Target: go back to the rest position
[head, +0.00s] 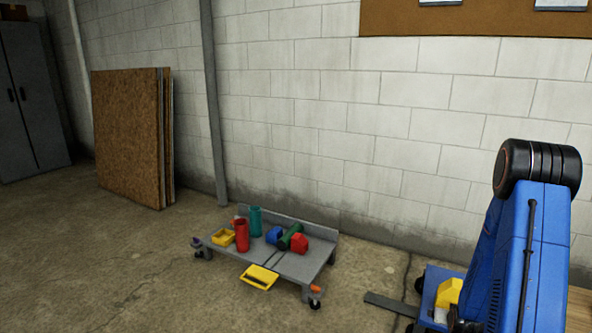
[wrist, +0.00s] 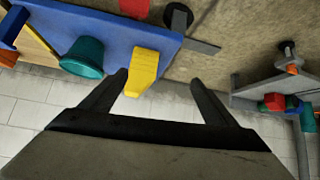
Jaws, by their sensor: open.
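My gripper (wrist: 160,80) is open in the wrist view, its two dark fingers spread wide with nothing held between them. A yellow block (wrist: 146,68) shows just past the left fingertip, at the edge of a blue platform (wrist: 100,18). I cannot tell how far it is from the finger. In the head view, my blue arm rises at the right and hides my gripper. The blue platform (head: 433,286) and the yellow block (head: 449,291) show in part beside my arm.
A teal cup (wrist: 85,58) stands on the blue platform. A low grey cart (head: 290,265) holds a red cup (head: 242,235), a teal cup (head: 255,220), a yellow bin (head: 223,238) and other small items. Brown boards (head: 127,138) lean on the wall. Floor at left is clear.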

